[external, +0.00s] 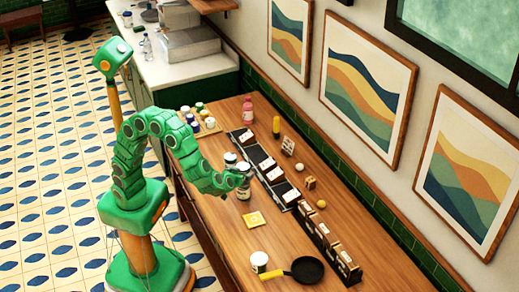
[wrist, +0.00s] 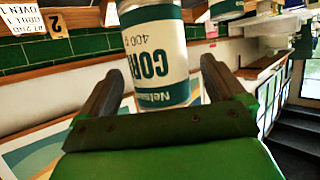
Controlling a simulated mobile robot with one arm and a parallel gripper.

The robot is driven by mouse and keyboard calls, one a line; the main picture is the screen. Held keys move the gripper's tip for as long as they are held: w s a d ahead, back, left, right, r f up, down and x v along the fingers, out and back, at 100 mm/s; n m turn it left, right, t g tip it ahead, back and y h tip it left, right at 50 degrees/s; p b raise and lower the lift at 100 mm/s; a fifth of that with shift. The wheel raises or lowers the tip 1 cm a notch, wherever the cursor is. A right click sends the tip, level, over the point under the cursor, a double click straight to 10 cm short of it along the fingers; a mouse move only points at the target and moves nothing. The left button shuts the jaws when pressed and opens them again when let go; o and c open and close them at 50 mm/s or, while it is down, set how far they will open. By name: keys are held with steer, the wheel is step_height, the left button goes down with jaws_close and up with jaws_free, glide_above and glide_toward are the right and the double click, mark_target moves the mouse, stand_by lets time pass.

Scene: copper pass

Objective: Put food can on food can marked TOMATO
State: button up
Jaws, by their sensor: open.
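A white and green food can (wrist: 157,60) lettered COR, 400 g, shows upside down between my gripper's two dark fingers in the wrist view. My gripper (external: 236,181) is open, with its fingers at either side of that can. In the external view, a can top (external: 243,167) shows above my gripper and a white can part (external: 244,193) below it. They look like two cans one above the other, but my gripper hides the join. Another can (external: 230,159) stands just behind. A further can (external: 259,262) stands near the front. I cannot read TOMATO on any can.
A black pan (external: 307,270) with a yellow handle lies beside the front can. A yellow square (external: 254,219) lies on the wooden counter. Dark trays (external: 268,168) run along its middle. Small jars (external: 198,118) stand at the back left. Bare wood lies around the yellow square.

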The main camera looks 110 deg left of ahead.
steer(key=v, duration=0.9)
steer(key=shift+d, duration=0.25)
